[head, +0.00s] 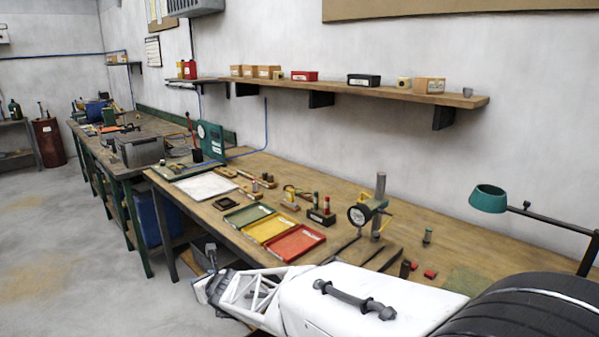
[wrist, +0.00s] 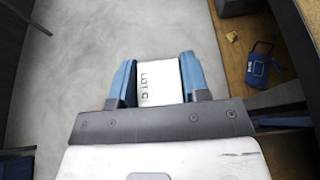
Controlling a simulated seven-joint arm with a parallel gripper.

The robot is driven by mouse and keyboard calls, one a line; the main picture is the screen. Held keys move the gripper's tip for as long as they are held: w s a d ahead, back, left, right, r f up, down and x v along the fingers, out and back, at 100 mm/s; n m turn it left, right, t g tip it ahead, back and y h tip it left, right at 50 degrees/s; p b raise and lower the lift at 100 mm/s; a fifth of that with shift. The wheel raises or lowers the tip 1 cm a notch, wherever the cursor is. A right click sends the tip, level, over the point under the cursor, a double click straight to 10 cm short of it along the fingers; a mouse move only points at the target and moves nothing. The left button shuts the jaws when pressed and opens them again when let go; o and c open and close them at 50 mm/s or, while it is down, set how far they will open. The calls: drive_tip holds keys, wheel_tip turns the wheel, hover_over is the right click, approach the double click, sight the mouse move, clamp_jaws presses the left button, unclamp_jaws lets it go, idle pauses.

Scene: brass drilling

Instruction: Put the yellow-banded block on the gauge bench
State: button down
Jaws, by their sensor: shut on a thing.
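In the wrist view, my gripper (wrist: 158,62) has its two blue fingers closed on a block (wrist: 159,84). The face I see is white with dark printed lettering, turned sideways. No yellow band shows on that face, and its other sides are hidden. Bare concrete floor lies beneath the block. In the head view, my arm reaches left along the front of the long wooden bench (head: 345,193), and the held block cannot be made out. A dial gauge on a stand (head: 362,214) stands on this bench.
Green, yellow and red trays (head: 295,243) lie near the bench's front edge. A white sheet (head: 205,186) lies farther left. A green lamp (head: 488,198) stands at right. In the wrist view, a blue object (wrist: 258,66) rests on a wooden surface. Bare wood lies toward the wall.

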drive_tip(key=a+r, duration=1.1)
drive_tip(key=r, duration=0.3)
drive_tip(key=shift+s+a+r+m+t+h, duration=0.2)
drive_tip(key=shift+m+t+h, duration=0.1)
drive_tip(key=shift+m+t, duration=0.1)
drive_tip(key=shift+r, duration=0.15)
